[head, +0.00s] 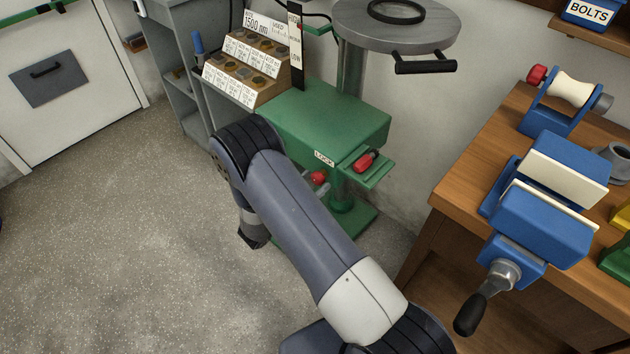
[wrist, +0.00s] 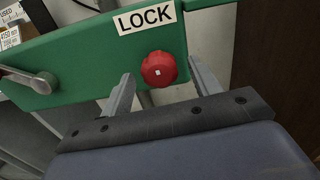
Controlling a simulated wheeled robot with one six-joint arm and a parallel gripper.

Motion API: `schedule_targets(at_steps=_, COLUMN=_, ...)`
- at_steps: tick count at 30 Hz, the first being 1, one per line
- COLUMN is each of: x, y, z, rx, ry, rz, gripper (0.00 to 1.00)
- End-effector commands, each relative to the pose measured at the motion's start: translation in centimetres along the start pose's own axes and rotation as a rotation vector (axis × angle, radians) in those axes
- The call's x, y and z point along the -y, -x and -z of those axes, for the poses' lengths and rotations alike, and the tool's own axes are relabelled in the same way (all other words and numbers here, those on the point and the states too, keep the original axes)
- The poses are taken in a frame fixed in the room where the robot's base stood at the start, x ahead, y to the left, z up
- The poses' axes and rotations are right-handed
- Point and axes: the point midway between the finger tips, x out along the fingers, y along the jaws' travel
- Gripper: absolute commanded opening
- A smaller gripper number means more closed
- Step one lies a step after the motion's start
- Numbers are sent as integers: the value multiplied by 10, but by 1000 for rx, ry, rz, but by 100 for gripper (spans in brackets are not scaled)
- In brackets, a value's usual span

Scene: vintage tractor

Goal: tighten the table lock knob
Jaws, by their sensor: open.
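The table lock knob (wrist: 158,69) is red and lobed, with a small white mark at its centre. It sits on the front edge of the green table (wrist: 85,62), just below a white LOCK label (wrist: 146,18). My gripper (wrist: 160,74) is open in the wrist view, with one finger on each side of the knob. I cannot tell whether either finger touches it. In the head view the knob (head: 319,177) shows small and partly hidden beside my arm, below the front edge of the green table (head: 335,118).
A metal lever (wrist: 40,83) is on the table edge at left in the wrist view. A red-handled part (head: 366,161) lies on a small green shelf right of the knob. A wooden bench (head: 470,160) with a blue vise (head: 545,220) stands at right. Open floor (head: 110,220) is at left.

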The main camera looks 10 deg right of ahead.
Motion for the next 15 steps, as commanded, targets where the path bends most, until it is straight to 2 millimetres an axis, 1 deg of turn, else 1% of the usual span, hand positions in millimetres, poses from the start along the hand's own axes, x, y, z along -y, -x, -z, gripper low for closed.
schedule_targets(at_steps=4, x=0, y=0, z=0, rx=0, ry=0, rz=0, gripper=59)
schedule_targets(at_steps=15, x=0, y=0, z=0, rx=0, ry=0, rz=0, gripper=29)
